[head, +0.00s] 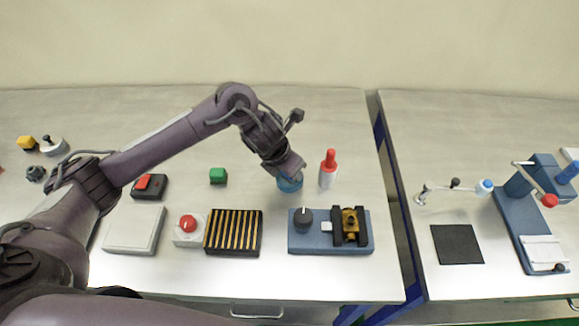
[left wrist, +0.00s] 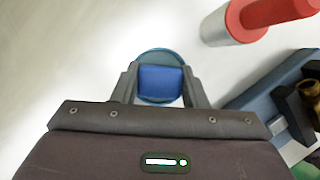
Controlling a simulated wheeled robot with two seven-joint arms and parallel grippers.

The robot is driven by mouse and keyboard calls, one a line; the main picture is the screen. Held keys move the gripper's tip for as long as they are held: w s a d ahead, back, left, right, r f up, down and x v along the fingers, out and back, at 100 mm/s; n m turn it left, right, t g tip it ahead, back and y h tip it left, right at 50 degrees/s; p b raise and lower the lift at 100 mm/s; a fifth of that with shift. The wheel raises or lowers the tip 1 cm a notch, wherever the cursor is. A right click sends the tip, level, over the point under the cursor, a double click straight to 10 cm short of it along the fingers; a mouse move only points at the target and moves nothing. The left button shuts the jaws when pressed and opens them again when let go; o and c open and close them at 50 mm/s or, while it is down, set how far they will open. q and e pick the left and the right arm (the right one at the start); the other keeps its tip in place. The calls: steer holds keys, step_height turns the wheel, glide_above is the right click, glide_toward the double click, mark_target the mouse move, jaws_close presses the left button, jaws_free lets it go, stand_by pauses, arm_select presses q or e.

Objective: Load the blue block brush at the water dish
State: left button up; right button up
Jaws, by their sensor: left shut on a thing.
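The blue block brush (left wrist: 161,83) is between the fingers of my left gripper (left wrist: 160,90), which is shut on it. The round blue water dish (head: 290,185) sits on the table below the gripper. In the left wrist view the dish's rim (left wrist: 160,52) shows around the block, so the brush is over or in the dish. I cannot tell whether it touches the water. In the head view the gripper (head: 288,172) hides part of the dish and the brush. My right gripper is not in view.
A red-topped cylinder (head: 328,170) stands close right of the dish. A blue fixture with a black knob and brass part (head: 330,248) lies in front. A green block (head: 218,175), a striped black block (head: 233,232) and a red button box (head: 189,229) are to the left.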

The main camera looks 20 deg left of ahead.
arm_select(q)
steer(key=shift+f, duration=0.1)
steer(key=shift+r+p, duration=2.75)
steer(key=shift+r, duration=0.85)
